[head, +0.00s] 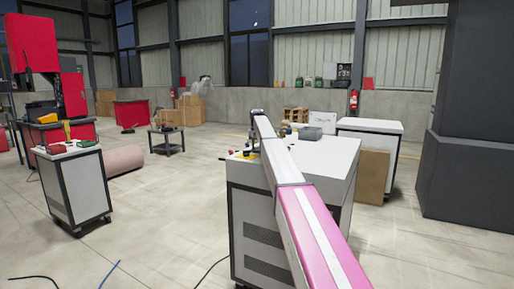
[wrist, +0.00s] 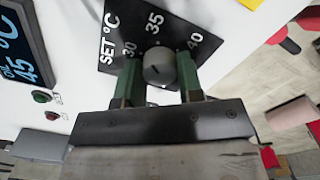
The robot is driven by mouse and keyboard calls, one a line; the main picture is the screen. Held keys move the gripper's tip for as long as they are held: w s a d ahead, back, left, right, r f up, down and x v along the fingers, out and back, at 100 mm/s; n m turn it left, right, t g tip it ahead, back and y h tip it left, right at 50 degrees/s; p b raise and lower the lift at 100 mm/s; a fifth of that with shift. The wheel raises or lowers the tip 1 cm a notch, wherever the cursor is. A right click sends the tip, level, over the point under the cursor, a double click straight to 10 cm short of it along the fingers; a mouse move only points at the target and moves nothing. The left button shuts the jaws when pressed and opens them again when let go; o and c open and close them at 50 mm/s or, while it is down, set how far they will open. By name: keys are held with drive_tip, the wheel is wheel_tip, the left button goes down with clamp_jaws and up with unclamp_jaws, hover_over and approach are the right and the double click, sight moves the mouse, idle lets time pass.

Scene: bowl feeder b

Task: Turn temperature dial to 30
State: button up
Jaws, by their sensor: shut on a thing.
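The temperature dial is a round grey knob (wrist: 158,66) on a dark plate (wrist: 150,22) in the wrist view. The plate reads SET °C with 30 at left, 35 in the middle and 40 at right. A small dark mark shows on the knob, but I cannot tell surely which number it points at. My gripper (wrist: 158,58) has its two green fingers on either side of the knob and is shut on it. In the head view my arm reaches over a white-topped cabinet (head: 325,155); the dial and fingers are hidden or too small there.
A display (wrist: 20,55) with blue digits 45 is at the wrist view's left. A green button (wrist: 42,97) and a red button (wrist: 53,116) sit below it. In the head view, a grey box (head: 311,133) stands on the cabinet. A wheeled cart (head: 75,185) stands left, with open floor between.

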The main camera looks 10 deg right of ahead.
sight(257, 147)
drive_tip(key=n, duration=0.4)
drive_tip(key=shift+n, duration=1.8)
drive_tip(key=o, duration=0.9)
wheel_tip(257, 147, up, 11)
drive_tip(key=shift+f, duration=0.1)
